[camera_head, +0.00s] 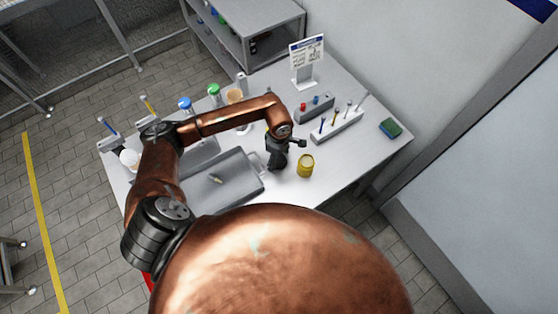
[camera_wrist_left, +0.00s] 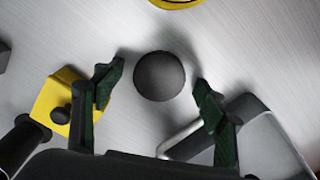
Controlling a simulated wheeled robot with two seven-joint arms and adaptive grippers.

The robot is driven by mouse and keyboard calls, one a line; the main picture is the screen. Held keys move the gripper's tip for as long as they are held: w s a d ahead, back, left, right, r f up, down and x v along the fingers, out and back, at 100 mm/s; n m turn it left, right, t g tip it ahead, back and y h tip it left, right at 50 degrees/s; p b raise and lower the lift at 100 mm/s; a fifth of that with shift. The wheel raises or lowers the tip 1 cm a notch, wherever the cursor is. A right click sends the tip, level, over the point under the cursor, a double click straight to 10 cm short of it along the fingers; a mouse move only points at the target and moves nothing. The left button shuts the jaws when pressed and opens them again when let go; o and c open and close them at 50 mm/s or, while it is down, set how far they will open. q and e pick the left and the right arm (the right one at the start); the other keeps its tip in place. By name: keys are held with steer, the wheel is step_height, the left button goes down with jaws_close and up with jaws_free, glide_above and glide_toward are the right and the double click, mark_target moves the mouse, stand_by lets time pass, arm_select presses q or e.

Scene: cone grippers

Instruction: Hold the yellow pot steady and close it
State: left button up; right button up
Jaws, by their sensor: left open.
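The yellow pot (camera_head: 306,166) stands upright on the table, just right of my left gripper (camera_head: 276,163) in the head view. Its edge (camera_wrist_left: 178,3) shows at the top of the left wrist view, cut off by the frame. I cannot tell whether a lid is on it. My left gripper (camera_wrist_left: 158,88) is open and points down at the table. A dark round object (camera_wrist_left: 160,76), like a ball or knob, sits between and slightly beyond its fingertips, with no visible contact. The gripper hides this object in the head view. My right gripper is not in view.
A yellow block with black parts (camera_wrist_left: 58,95) lies close beside one finger. A grey tray (camera_head: 232,186) lies left of the gripper. A tool rack (camera_head: 337,127), a sign (camera_head: 306,62) and a green-blue sponge (camera_head: 390,128) are farther back. Table right of the pot is clear.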

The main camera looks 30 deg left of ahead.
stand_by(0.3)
arm_select(q)
steer(key=c, duration=0.8)
steer(key=shift+r, duration=0.1)
steer(key=shift+r, duration=0.65)
steer(key=s+d+r, duration=0.2)
steer(key=s+r, duration=0.1)
steer(key=s, duration=0.1)
steer(key=s+d+r, duration=0.2)
steer(key=s+r, duration=0.2)
steer(key=s+d+r+b, duration=0.1)
steer(key=s+d+r, duration=0.1)
steer(key=s+r, duration=0.2)
steer(key=shift+s+d+r, duration=0.15)
steer(key=shift+d+r, duration=0.1)
steer(key=shift+d, duration=0.15)
